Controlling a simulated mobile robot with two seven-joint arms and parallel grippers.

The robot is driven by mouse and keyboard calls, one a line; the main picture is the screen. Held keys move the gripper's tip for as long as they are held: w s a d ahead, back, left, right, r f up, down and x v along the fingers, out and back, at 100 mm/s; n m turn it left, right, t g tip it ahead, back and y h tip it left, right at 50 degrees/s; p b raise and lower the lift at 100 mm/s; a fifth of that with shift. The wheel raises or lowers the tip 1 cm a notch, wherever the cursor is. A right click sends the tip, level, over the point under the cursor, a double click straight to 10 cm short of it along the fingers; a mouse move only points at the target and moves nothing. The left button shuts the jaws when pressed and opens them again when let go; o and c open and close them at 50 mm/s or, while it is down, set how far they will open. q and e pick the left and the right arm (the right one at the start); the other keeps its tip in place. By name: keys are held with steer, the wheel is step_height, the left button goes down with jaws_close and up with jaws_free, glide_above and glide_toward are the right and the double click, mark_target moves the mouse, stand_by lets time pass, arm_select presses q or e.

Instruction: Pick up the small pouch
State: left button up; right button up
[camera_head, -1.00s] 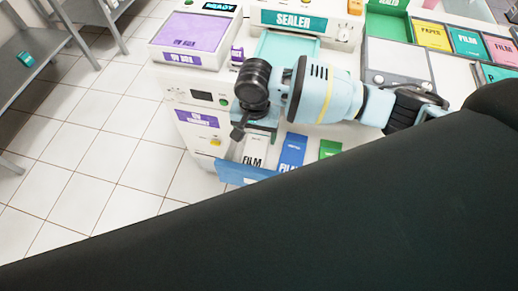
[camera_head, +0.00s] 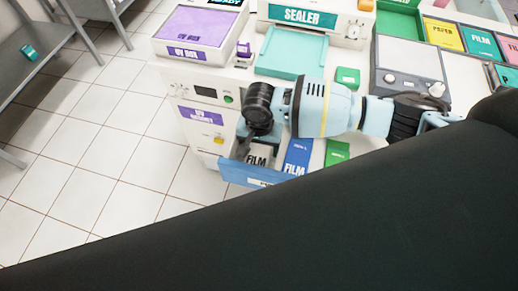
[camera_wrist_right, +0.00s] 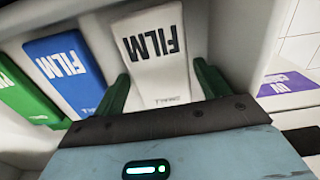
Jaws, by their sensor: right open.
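Three pouches stand in an open drawer: a white one marked FILM (camera_head: 258,158), a blue one marked FILM (camera_head: 297,156) and a green one (camera_head: 337,152). I cannot tell from a label which is the small pouch. My right gripper (camera_head: 243,149) is over the drawer at the white pouch. In the right wrist view, my right gripper (camera_wrist_right: 162,85) is open. Its two dark green fingers stand on either side of the lower part of the white pouch (camera_wrist_right: 155,45). I cannot tell whether they touch it. My left gripper is not in view.
The drawer has a blue front (camera_head: 238,174). Above it the counter bears a purple UV box (camera_head: 195,28), a sealer (camera_head: 300,16) with a teal tray (camera_head: 291,52), and a small green box (camera_head: 347,77). A dark arm link of mine hides the lower right.

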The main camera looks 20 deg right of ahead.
mark_target(259, 149)
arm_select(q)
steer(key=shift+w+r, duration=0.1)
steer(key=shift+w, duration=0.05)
arm_select(e)
steer(key=shift+c, duration=0.3)
steer(key=shift+r, duration=0.1)
steer(key=c, duration=0.7)
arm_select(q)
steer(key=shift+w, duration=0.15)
arm_select(e)
steer(key=shift+r, duration=0.1)
